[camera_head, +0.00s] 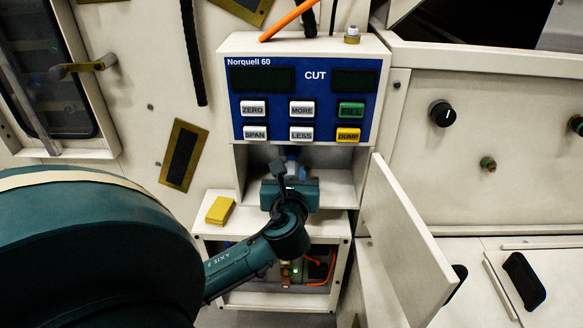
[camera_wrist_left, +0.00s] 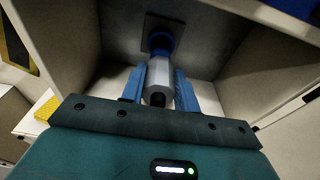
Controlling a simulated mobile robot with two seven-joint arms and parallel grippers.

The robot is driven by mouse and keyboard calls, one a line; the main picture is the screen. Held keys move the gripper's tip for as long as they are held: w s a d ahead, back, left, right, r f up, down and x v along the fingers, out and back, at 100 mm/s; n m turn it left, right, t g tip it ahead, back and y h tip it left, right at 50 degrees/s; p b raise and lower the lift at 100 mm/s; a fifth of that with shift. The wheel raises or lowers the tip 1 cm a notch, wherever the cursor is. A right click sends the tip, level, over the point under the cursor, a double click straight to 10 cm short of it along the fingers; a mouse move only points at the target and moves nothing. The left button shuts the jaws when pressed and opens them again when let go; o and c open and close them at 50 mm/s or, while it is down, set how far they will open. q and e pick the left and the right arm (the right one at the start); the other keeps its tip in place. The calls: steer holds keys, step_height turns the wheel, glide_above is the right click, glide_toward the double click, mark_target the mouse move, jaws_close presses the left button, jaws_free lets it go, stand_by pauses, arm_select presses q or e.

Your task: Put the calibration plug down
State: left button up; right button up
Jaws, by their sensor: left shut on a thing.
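The calibration plug (camera_wrist_left: 159,74), a pale grey cylinder with a blue collar and a black near end, is between the two blue fingers of my left gripper (camera_wrist_left: 159,90). My left gripper is shut on it inside the open bay of the Norquell 60 unit. The plug's blue far end is in front of a dark square plate (camera_wrist_left: 151,22) on the bay's back wall; I cannot tell whether they touch. In the head view my left gripper (camera_head: 291,172) reaches into the bay and mostly hides the plug (camera_head: 292,158). My right gripper is not in view.
The bay's door (camera_head: 403,240) hangs open on the right. A yellow block (camera_head: 220,210) lies on the ledge (camera_head: 213,229) at left. The control panel (camera_head: 304,102) is above, and an open lower compartment with orange cables (camera_head: 318,268) is below.

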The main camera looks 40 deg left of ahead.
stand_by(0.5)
arm_select(q)
steer(key=shift+d+r, duration=0.25)
steer(key=shift+r, duration=0.05)
steer(key=s+d+r+m+t+h+p, duration=0.2)
steer(key=s+d+r+m+h+p, duration=0.1)
steer(key=d, duration=0.6)
steer(key=s+d+r+m+t+h+p, duration=0.1)
steer(key=s+d+r+m+h+p, duration=0.2)
steer(key=d+r+m+h+p, duration=0.2)
steer(key=d+r+h+p, duration=0.1)
steer(key=d+h+p, duration=0.1)
steer(key=d+p, duration=0.1)
steer(key=shift+d+r+t, duration=0.4)
steer(key=shift+d, duration=0.2)
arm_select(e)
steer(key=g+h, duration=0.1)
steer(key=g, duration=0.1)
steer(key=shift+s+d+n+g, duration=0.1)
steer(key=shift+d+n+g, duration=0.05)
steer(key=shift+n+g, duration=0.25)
